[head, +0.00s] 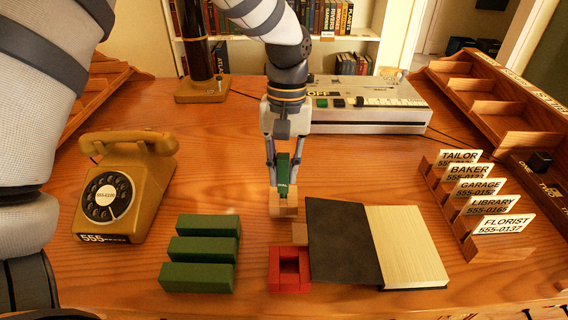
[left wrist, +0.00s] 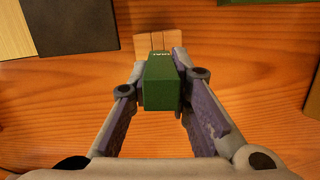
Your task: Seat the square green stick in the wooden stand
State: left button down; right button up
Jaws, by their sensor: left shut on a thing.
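My left gripper (head: 284,172) points down over the middle of the desk, shut on the square green stick (head: 286,187). The stick also shows between the fingers in the left wrist view (left wrist: 161,85), with small pale lettering near one end. The pale wooden stand (head: 284,209) is right at the stick's lower end in the head view; it also shows past the stick in the left wrist view (left wrist: 158,40). The stick overlaps the stand in both views; I cannot tell whether its end is inside. My right gripper is not in view.
A red square holder (head: 289,284) and an open book (head: 408,246) lie in front of the stand. Several green blocks (head: 198,276) lie front left, near a yellow telephone (head: 125,188). A card rack (head: 455,210) stands right; a grey machine (head: 365,104) stands behind.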

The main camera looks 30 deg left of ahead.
pick_arm(q)
jog(key=shift+f, duration=0.65)
jog(key=shift+f, duration=0.15)
jog(key=c, duration=1.4)
grip_release()
jog(key=r, duration=0.4)
jog(key=w+r, duration=0.1)
jog(key=r, duration=0.7)
jog(key=shift+w+a, duration=0.3)
jog(key=shift+f, duration=0.1)
